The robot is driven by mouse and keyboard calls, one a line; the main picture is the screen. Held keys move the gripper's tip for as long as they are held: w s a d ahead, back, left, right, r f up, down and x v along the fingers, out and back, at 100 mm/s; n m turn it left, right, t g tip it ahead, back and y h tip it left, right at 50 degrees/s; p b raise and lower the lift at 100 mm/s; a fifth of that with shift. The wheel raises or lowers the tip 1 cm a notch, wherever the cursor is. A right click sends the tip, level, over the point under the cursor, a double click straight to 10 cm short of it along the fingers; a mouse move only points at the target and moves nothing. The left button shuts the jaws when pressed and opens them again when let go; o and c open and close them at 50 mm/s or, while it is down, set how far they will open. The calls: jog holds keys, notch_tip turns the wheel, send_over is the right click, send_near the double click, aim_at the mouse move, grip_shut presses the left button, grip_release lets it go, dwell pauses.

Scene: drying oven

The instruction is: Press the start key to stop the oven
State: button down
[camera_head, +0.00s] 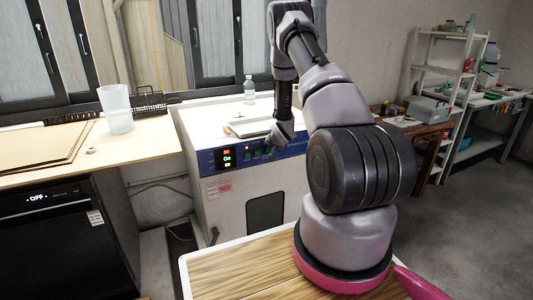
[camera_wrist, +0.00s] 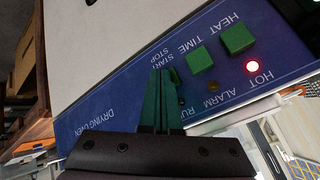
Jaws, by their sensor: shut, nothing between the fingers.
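The drying oven (camera_head: 232,209) is a white box with a blue control panel (camera_head: 208,163) across its upper front. The panel (camera_wrist: 95,105) fills much of the wrist view, upside down. The green start key (camera_wrist: 175,75) sits beside the START STOP label, partly hidden behind my fingers. My gripper (camera_wrist: 160,78) is shut and empty, with its dark green fingertips over or right beside this key. I cannot tell whether they touch it. In the head view my gripper (camera_head: 270,148) is at the right part of the panel.
Green TIME (camera_wrist: 199,60) and HEAT (camera_wrist: 238,39) keys lie close to the start key. The HOT lamp (camera_wrist: 253,66) glows red; the ALARM lamp (camera_wrist: 213,86) looks dim. A clear bottle (camera_head: 249,88) stands on the oven. A black appliance (camera_head: 60,245) is at left.

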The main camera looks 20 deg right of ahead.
jog(key=shift+w, duration=0.25)
dwell(0.4)
jog(key=shift+s, duration=1.25)
jog(key=shift+s+d, duration=0.1)
jog(key=shift+s, duration=2.4)
